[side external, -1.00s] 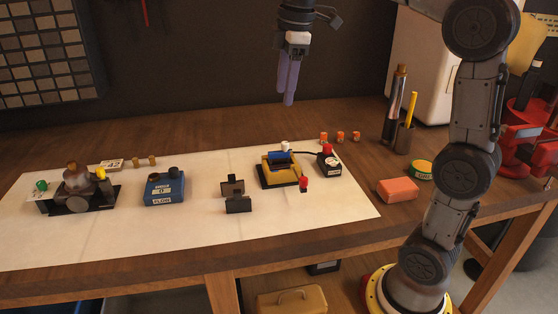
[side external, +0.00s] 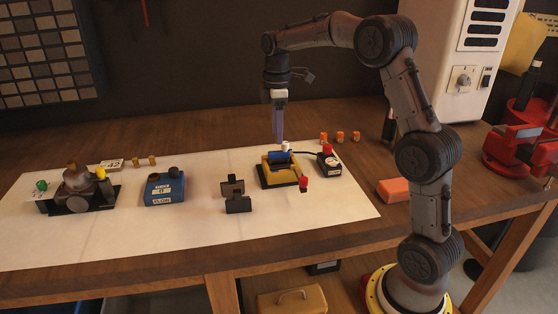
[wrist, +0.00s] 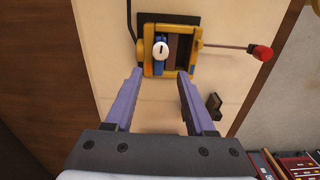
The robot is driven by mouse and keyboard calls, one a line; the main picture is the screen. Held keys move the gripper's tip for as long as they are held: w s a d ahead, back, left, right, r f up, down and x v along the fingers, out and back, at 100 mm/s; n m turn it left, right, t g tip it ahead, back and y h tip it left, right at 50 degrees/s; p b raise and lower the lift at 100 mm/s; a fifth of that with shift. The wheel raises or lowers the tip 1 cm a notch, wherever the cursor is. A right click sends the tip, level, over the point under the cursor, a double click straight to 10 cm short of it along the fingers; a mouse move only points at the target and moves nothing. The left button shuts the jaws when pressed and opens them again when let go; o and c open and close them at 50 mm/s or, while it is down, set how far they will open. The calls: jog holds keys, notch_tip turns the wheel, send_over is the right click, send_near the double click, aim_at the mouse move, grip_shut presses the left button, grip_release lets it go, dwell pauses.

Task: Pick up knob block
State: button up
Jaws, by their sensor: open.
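A blue block with a white knob sits in the left part of a yellow frame in the wrist view; I take it as the knob block (wrist: 158,62). In the side view the knob block (side external: 279,155) shows at the back of the yellow frame (side external: 283,176), on a black base. My gripper (side external: 279,138) points down just above the block, its purple fingers open and empty. In the wrist view the gripper's fingertips (wrist: 160,76) are spread apart, with the knob ahead between them. Whether the fingers touch anything is unclear, but they look apart from the block.
A red-tipped lever (side external: 303,184) juts from the frame. A black box with a red button (side external: 328,160) stands close at right, joined by a cable. A dark bracket (side external: 235,195) and a blue two-knob box (side external: 164,188) stand left. Pale sheet between them is clear.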

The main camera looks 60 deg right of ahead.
aim_at(275, 152)
jog(key=shift+w+a+f, duration=0.1)
jog(key=shift+f, duration=1.35)
jog(key=shift+w+f, duration=0.1)
jog(key=shift+f, duration=1.35)
jog(key=shift+c, duration=0.3)
grip_shut()
jog(key=shift+r, duration=0.1)
